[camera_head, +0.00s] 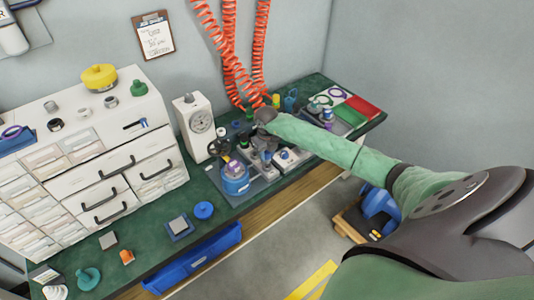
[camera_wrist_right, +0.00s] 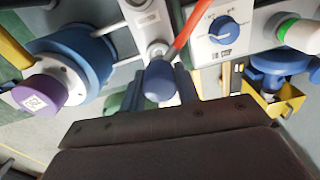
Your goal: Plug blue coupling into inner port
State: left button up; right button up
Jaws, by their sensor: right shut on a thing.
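My right gripper (camera_head: 265,117) is over the test fixture on the bench, its arm reaching in from the right. In the right wrist view a blue coupling (camera_wrist_right: 159,82) sits between the fingers of the shut gripper. A red hose (camera_wrist_right: 184,30) meets its far end. A pale grey block with a round port (camera_wrist_right: 157,49) lies just beyond the coupling. I cannot tell whether the coupling touches the port or sits in it. In the head view the gripper hides the coupling. My left gripper is not in view.
A blue round vessel (camera_head: 235,178) stands left of the fixture; it shows with a purple cap (camera_wrist_right: 40,94) in the wrist view. A white box with a blue knob (camera_head: 285,156) is close by. A dial gauge (camera_head: 200,124) and coiled red hoses (camera_head: 230,60) are behind.

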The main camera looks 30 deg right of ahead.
jog(key=shift+f, duration=0.1)
pick_arm(q)
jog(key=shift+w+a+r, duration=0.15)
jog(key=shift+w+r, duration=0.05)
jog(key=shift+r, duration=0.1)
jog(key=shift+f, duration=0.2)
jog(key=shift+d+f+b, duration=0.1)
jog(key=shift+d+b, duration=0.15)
jog(key=shift+b, duration=0.1)
dwell(0.5)
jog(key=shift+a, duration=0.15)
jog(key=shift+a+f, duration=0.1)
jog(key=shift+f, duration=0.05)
pick_arm(e)
jog(key=shift+f, duration=0.1)
pick_arm(q)
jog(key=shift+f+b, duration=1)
jog(key=shift+b, duration=0.15)
pick_arm(e)
jog(key=shift+f, duration=1.35)
